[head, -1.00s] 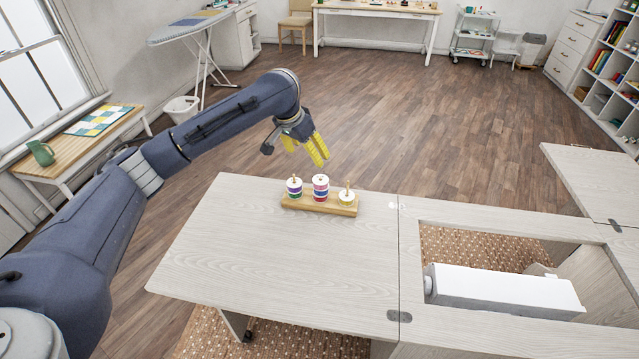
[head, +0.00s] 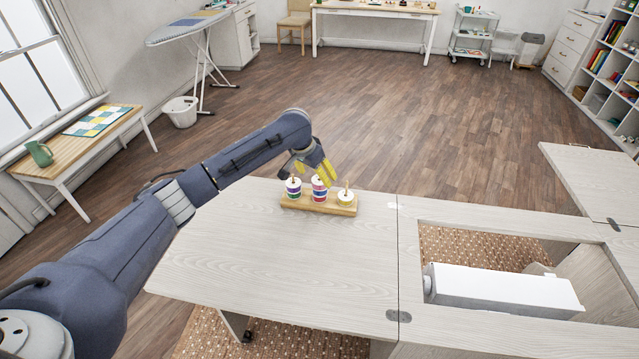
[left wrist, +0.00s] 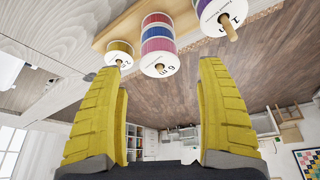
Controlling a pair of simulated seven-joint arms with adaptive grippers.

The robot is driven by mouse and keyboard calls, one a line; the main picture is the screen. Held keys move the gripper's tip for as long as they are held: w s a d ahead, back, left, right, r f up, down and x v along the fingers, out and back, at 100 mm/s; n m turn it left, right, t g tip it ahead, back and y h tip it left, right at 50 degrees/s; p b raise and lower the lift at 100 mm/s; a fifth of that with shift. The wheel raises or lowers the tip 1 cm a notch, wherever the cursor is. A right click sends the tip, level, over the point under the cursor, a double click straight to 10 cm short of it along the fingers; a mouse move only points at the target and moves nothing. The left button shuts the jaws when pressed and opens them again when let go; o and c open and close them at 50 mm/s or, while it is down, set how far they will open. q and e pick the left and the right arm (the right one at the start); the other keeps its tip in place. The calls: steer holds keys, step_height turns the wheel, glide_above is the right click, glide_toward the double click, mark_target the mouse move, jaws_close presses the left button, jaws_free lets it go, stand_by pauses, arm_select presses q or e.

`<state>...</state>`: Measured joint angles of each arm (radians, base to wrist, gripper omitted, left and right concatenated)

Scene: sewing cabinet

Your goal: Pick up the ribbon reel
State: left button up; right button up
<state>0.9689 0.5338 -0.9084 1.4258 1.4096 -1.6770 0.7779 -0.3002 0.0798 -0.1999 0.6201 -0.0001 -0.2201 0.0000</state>
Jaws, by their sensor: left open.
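A wooden peg stand (head: 319,204) holds upright ribbon reels on the cabinet top. Its left peg has a purple-and-green stack (head: 293,188), its middle peg a taller stack with red, purple and blue bands (head: 320,190), its right peg a low yellow reel (head: 345,198). My left gripper (head: 314,172) is open and empty, just behind and above the middle stack. In the left wrist view the middle stack (left wrist: 158,45) lies between and beyond the fingertips (left wrist: 164,76), the yellow reel (left wrist: 118,52) to its left, and the purple-ribbon reel (left wrist: 222,14) to its right. My right gripper is out of view.
The cabinet top (head: 270,265) is clear in front of the stand. To the right, a cutout holds a white machine-like block (head: 505,290). A side table (head: 85,150) with a green jug (head: 40,154) stands by the window.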

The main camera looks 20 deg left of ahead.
mark_target(320, 181)
arm_select(q)
steer(key=shift+x, duration=2.3)
steer(key=shift+c, duration=0.4)
steer(key=c, duration=1.1)
